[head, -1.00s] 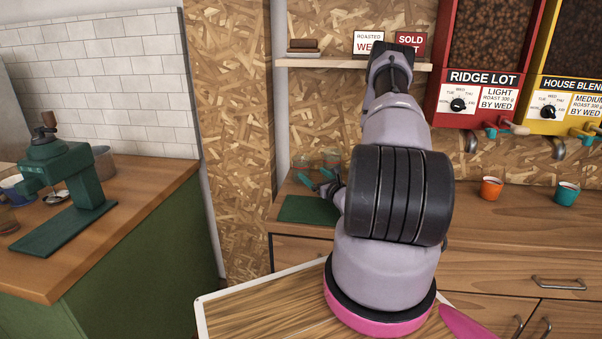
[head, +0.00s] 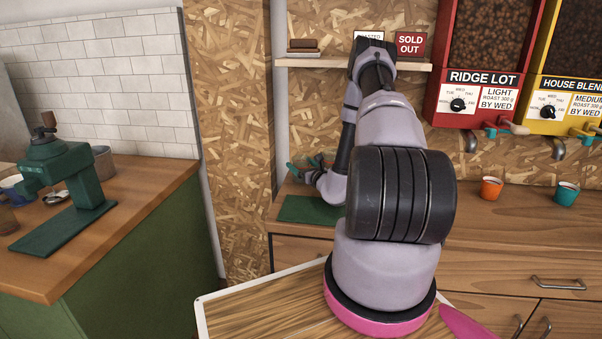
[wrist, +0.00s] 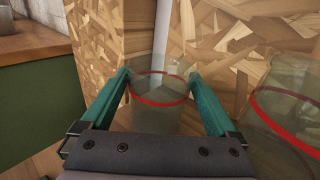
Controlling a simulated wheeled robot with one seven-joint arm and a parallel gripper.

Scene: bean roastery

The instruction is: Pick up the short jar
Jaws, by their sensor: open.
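A clear glass jar (wrist: 160,117) with a red band stands between my gripper's teal fingers in the wrist view. My gripper (wrist: 159,75) is open, with one finger on each side of this jar; I cannot tell whether either finger touches it. A second clear jar (wrist: 285,125) with a red band stands to the right, partly cut off by the frame edge. The frames do not clearly show which of the two is the short one. In the head view my gripper (head: 304,165) is low over the back left of the wooden counter, and the jars are hard to make out there.
A dark green mat (head: 309,209) lies on the counter (head: 480,225) in front of my gripper. A chipboard wall (head: 235,120) stands close behind. An orange cup (head: 491,188) and a teal cup (head: 566,193) stand to the right. A shelf (head: 340,63) hangs above.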

